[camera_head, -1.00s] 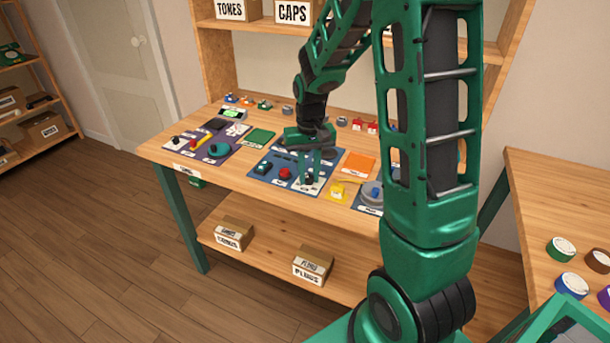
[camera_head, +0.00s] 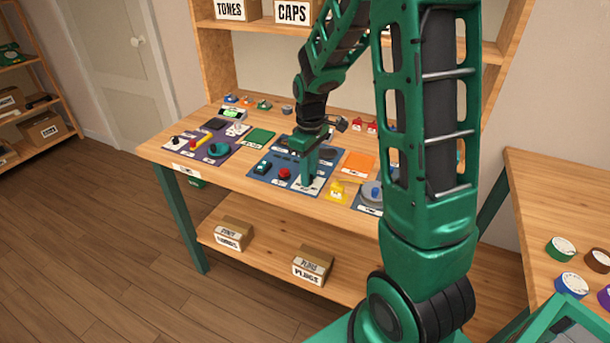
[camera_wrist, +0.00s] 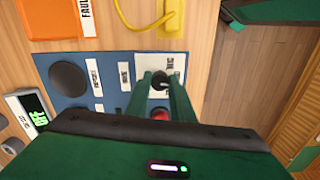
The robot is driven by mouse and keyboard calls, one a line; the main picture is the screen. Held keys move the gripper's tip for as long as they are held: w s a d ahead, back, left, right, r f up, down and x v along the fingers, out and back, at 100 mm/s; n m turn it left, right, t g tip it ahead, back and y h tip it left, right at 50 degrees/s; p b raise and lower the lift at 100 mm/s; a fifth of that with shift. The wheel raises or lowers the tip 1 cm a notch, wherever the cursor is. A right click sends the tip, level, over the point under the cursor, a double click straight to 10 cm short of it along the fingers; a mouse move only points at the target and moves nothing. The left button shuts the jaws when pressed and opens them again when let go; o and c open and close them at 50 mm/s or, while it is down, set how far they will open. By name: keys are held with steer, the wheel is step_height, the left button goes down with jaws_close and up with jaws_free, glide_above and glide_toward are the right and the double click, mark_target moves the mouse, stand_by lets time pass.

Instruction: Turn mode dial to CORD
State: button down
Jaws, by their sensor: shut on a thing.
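The mode dial (camera_wrist: 160,80) is a small dark knob on a white label plate (camera_wrist: 146,62) at the edge of a blue panel. In the wrist view my gripper (camera_wrist: 161,84) has its two green fingers on either side of the knob, shut on it. The dial's pointer and the CORD marking cannot be made out.
A red button (camera_head: 284,173) and a teal part (camera_head: 263,167) sit left of my gripper on the panel. A yellow part (camera_head: 338,188) and an orange sheet (camera_head: 358,164) lie to the right. A purple panel (camera_head: 183,146) is farther left.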

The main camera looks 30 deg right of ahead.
steer(key=shift+a+n, duration=0.1)
steer(key=shift+n, duration=0.6)
steer(key=c, duration=1.5)
jaws_free()
steer(key=shift+c, duration=0.2)
steer(key=shift+r, duration=0.1)
step_height(320, 180, up, 11)
steer(key=shift+f, duration=0.2)
steer(key=shift+w, duration=0.1)
